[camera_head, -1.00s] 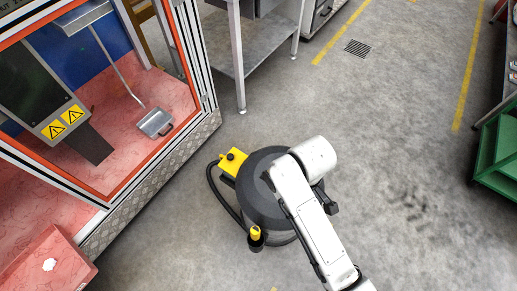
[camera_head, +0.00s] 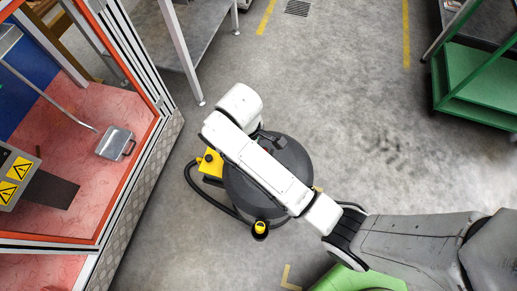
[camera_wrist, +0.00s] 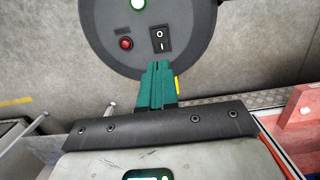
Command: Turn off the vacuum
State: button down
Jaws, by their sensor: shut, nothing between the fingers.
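The vacuum (camera_head: 297,162) is a dark round drum on the floor, with a yellow box (camera_head: 209,163) and black hose at its left; my arm covers part of its top. In the wrist view its dark top (camera_wrist: 200,55) carries a black rocker switch (camera_wrist: 160,39) marked 0 and 1, a red button (camera_wrist: 125,43) and a lit white light with a green rim (camera_wrist: 138,4). I cannot tell which side of the rocker is pressed. My gripper (camera_wrist: 158,66) has green fingers, shut and empty, their tips just below the switch in the picture; contact does not show.
A framed booth (camera_head: 128,185) with a pink floor stands at the left. A metal table (camera_head: 190,65) is at the upper left, and a green shelf cart (camera_head: 475,80) at the upper right. The grey floor right of the vacuum is clear.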

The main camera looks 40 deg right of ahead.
jog(key=f, duration=0.4)
jog(key=s+f+b, duration=0.1)
jog(key=f, duration=0.3)
jog(key=d+f, duration=0.1)
jog(key=f, duration=0.3)
jog(key=shift+s+f+b, duration=0.25)
jog(key=shift+f+b, duration=0.1)
jog(key=shift+f, duration=0.05)
